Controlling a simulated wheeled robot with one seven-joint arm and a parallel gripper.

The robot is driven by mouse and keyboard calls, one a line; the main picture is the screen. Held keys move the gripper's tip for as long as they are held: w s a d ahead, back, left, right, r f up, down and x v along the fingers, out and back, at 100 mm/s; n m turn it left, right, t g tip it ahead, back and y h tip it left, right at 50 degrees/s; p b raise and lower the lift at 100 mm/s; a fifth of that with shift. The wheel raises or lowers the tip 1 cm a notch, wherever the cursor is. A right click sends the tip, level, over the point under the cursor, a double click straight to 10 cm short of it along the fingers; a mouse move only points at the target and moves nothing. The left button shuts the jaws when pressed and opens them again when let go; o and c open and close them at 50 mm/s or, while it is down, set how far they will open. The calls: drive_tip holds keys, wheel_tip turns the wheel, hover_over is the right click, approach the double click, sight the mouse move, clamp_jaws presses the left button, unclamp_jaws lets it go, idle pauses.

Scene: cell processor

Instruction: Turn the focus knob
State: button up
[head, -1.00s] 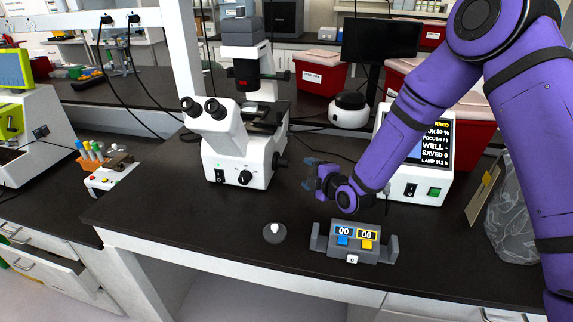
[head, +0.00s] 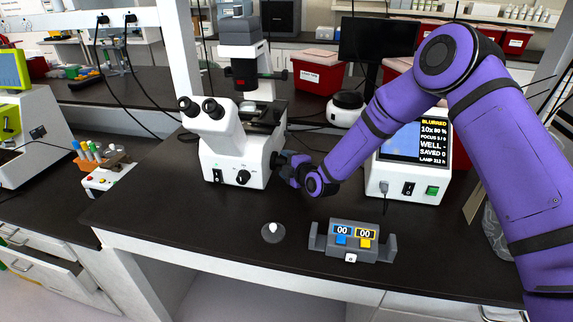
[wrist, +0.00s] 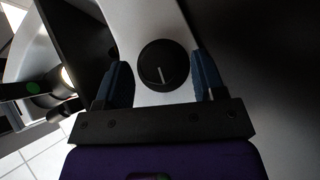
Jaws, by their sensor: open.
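The white microscope (head: 228,150) stands on the black bench, and its screen (head: 405,145) reads "BLURRED". The focus knob (wrist: 163,66) is a round black dial with a white pointer line on the microscope's side, seen in the wrist view. My gripper (wrist: 161,72) is open, with one blue finger on each side of the knob. Gaps show between the fingers and the knob. In the head view my gripper (head: 284,160) is at the microscope's right side and hides most of the knob there. Another black knob (head: 243,177) is on the microscope's front.
A grey counter box (head: 352,254) with two "00" displays stands near the front edge. A small grey round base with a white tip (head: 273,232) is left of it.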

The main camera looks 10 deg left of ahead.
drive_tip(key=c, duration=0.9)
drive_tip(key=m+g, duration=0.2)
drive_tip(key=m+g+h, duration=0.1)
drive_tip(key=shift+w+r+g, duration=0.3)
drive_tip(key=shift+w+r+m+g, duration=0.1)
drive_tip(key=shift+m+g, duration=0.7)
drive_tip(key=shift+g, duration=0.8)
drive_tip(key=shift+h, duration=0.3)
drive_tip(key=o, duration=0.9)
